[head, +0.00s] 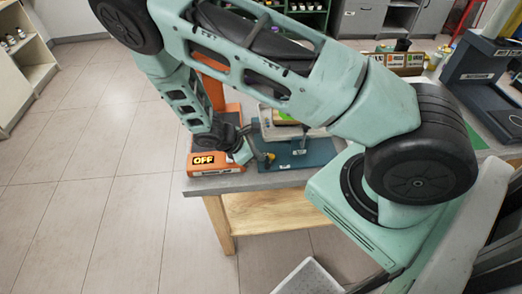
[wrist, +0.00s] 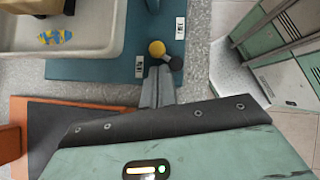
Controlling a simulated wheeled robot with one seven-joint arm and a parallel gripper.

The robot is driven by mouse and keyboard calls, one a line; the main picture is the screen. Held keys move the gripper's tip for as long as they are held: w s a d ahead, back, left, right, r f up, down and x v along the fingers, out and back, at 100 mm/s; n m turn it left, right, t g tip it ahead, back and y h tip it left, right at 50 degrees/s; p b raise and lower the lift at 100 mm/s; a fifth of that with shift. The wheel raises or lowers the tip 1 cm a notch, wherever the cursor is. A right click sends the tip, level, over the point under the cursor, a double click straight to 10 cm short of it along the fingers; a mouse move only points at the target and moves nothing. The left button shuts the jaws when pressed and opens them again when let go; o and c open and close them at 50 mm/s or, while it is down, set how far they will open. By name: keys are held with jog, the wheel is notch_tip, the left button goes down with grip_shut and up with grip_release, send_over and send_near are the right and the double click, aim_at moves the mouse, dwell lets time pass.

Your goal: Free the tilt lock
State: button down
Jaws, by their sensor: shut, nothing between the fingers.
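A blue stand (head: 297,150) holds a pale tray (head: 262,118) on the grey table. At its front edge a small lever shows a yellow ball (head: 271,157). In the wrist view the yellow ball (wrist: 157,48) sits beside a black knob (wrist: 176,63), next to the blue base (wrist: 105,67). I take this lever to be the tilt lock; the frames do not name it. My gripper (wrist: 160,70) is shut and empty, its tips right at the yellow ball and black knob. I cannot tell whether they touch. My gripper (head: 262,157) also shows in the head view.
An orange device (head: 215,168) with an "OFF" display stands left of the blue stand, close to my gripper. White labels (wrist: 180,28) lie on the blue base. The grey tabletop (head: 250,181) is narrow at the front edge.

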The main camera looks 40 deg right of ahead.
aim_at(272, 156)
jog(key=shift+s+d+f, duration=0.15)
jog(key=shift+d, duration=0.35)
jog(key=shift+d+m+g+y+b, duration=0.25)
jog(key=shift+m+g, duration=0.25)
jog(key=shift+m, duration=0.3)
jog(key=shift+d+m+g+y+b, duration=0.15)
jog(key=shift+m+g+y+b, duration=0.1)
jog(key=shift+m+g, duration=0.4)
jog(key=shift+d+m+y, duration=0.1)
jog(key=shift+m+y, duration=0.2)
jog(key=shift+m, duration=0.35)
jog(key=shift+g, duration=0.25)
jog(key=shift+d+m+g+y+b, duration=0.3)
jog(key=shift+m+y+b, duration=0.15)
jog(key=shift+m, duration=0.55)
jog(key=shift+s+d+b, duration=0.2)
jog(key=shift+d+b, duration=0.05)
jog(key=shift+b, duration=0.05)
dwell(3.8)
